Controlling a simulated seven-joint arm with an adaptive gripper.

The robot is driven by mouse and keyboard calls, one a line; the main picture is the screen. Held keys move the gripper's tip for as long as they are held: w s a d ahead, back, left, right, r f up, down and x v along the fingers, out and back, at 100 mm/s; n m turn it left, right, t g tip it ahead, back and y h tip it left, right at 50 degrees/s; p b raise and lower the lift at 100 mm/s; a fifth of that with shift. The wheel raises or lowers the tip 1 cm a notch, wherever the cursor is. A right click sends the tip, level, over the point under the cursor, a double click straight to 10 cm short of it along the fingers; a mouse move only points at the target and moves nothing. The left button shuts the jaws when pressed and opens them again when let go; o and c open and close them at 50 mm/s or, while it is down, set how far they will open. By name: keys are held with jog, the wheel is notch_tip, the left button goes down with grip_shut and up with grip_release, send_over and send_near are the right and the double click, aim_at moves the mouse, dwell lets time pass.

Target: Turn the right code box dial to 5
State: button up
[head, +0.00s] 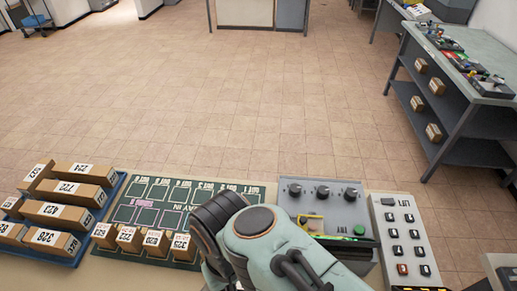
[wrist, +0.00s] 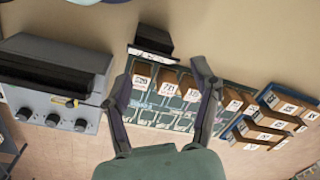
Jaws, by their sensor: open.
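The grey code box (head: 308,215) stands on the counter with three dark dials in a row. The right dial (head: 351,194) is nearest the box's right edge; its number setting is too small to read. The wrist view shows the box upside down at left, with the right dial leftmost (wrist: 24,113). My gripper (wrist: 165,62) is open and empty, its fingers spread over the green mat with boxes, to one side of the code box and apart from the dials. In the head view my arm covers part of the code box's lower left, and the fingers are hidden.
A green sorting mat (head: 150,190) with several small brown boxes lies left of the code box. A blue tray (head: 115,190) of numbered boxes is farther left. A pale switch panel (head: 385,215) stands close on the right. Tiled floor lies beyond the counter.

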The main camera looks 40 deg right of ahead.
jog(key=w+d+r+m+t+h, duration=0.1)
jog(key=w+d+r+m, duration=0.1)
jog(key=w+d+m, duration=0.45)
jog(key=w+d+r+m+t+h, duration=0.1)
jog(key=w+d+r+m, duration=0.2)
jog(key=w+m, duration=0.7)
jog(key=m+g+y, duration=0.1)
jog(key=m+g, duration=0.1)
jog(key=m, duration=0.7)
send_over(295, 187)
jog(key=shift+n, duration=0.25)
notch_tip(295, 187, down, 13)
jog(key=shift+f, duration=0.2)
notch_tip(295, 187, down, 6)
jog(key=shift+s+f, duration=0.15)
jog(key=shift+f, duration=0.05)
